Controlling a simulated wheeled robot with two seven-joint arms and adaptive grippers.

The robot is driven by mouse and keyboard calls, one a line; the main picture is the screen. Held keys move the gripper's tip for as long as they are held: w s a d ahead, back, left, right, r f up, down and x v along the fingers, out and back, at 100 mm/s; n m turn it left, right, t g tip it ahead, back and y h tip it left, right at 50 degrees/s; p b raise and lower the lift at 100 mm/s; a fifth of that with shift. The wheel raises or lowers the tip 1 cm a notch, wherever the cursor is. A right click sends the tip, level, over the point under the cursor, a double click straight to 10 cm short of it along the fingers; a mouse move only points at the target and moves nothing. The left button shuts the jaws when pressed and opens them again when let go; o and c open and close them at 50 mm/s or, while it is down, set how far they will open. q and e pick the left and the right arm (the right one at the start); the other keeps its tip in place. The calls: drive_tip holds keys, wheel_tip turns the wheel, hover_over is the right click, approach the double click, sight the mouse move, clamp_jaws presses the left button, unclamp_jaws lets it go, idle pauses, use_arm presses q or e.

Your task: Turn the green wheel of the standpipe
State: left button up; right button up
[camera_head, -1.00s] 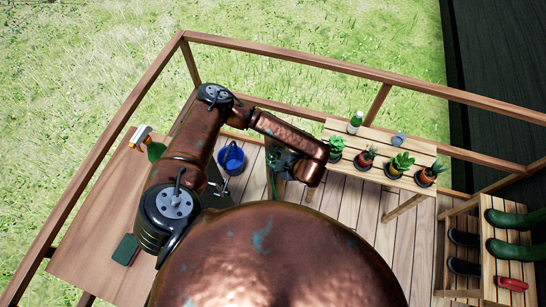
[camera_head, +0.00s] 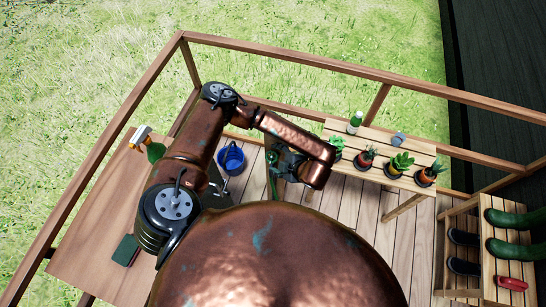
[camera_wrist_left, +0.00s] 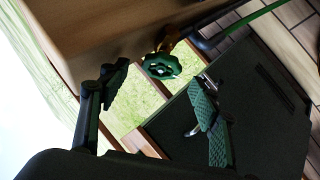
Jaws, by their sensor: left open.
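The green wheel (camera_wrist_left: 161,66) of the standpipe shows in the wrist view as a small spoked handwheel on a brassy fitting, beside a brown wooden surface. My left gripper (camera_wrist_left: 160,90) is open, with one finger at the left and one at the right of the picture. The wheel appears between and beyond the fingertips, with nothing gripped. In the head view my left gripper (camera_head: 286,163) is dark and small, partly hidden under my copper wrist. A thin green upright part (camera_head: 272,165) stands beside it. I cannot make out the wheel there. My right gripper is not in view.
A blue bucket (camera_head: 231,158) stands on the deck left of my gripper. A slatted bench (camera_head: 345,178) with several potted plants is to the right. A wooden table (camera_head: 90,250) is at left. A boot rack (camera_head: 500,265) is far right. Wooden railing (camera_head: 300,58) encloses the deck.

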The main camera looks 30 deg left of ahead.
use_arm(q)
drive_tip(key=shift+v, duration=2.65)
